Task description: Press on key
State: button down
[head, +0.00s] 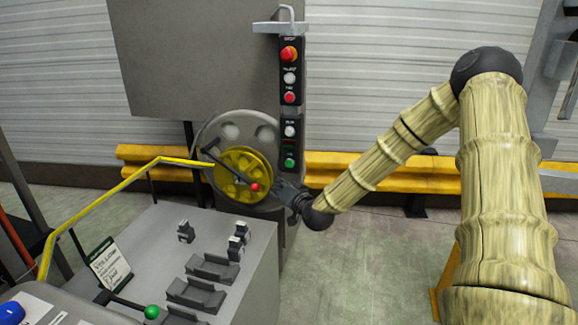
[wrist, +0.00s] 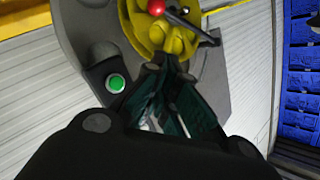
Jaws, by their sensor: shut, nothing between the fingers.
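A tall black control panel (head: 290,75) stands upright with several buttons in a column. Its lowest button is green (head: 289,162); a white button (head: 289,131) sits above it. The panel's lettering is too small to read. In the wrist view a green button with a pale rim (wrist: 116,83) shows left of the fingers. My gripper (head: 278,186) is shut and empty, a little below the panel's green button and in front of the machine. It also shows in the wrist view (wrist: 172,62), with its fingertips toward the yellow hub. I cannot tell whether it touches anything.
A grey wheel with a yellow hub (head: 240,163) and a red-knobbed lever (head: 254,187) is left of my gripper.

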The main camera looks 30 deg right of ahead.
aim_at(289, 164)
jog(key=w+d+b, duration=0.1)
jog(key=w+d, duration=0.4)
jog(key=d, duration=0.1)
jog(key=shift+w+d, duration=0.35)
dwell(0.3)
jog(key=shift+w, duration=0.1)
dwell(1.3)
jog(key=shift+w+d+b, duration=0.2)
jog(key=shift+d+b, duration=0.05)
jog(key=shift+b, duration=0.05)
jog(key=shift+w+d, duration=0.25)
jog(key=shift+d, duration=0.1)
dwell(1.1)
jog(key=shift+s+a, duration=0.1)
jog(key=shift+a, duration=0.05)
jog(key=shift+s+a, duration=0.45)
jog(key=shift+a, duration=0.05)
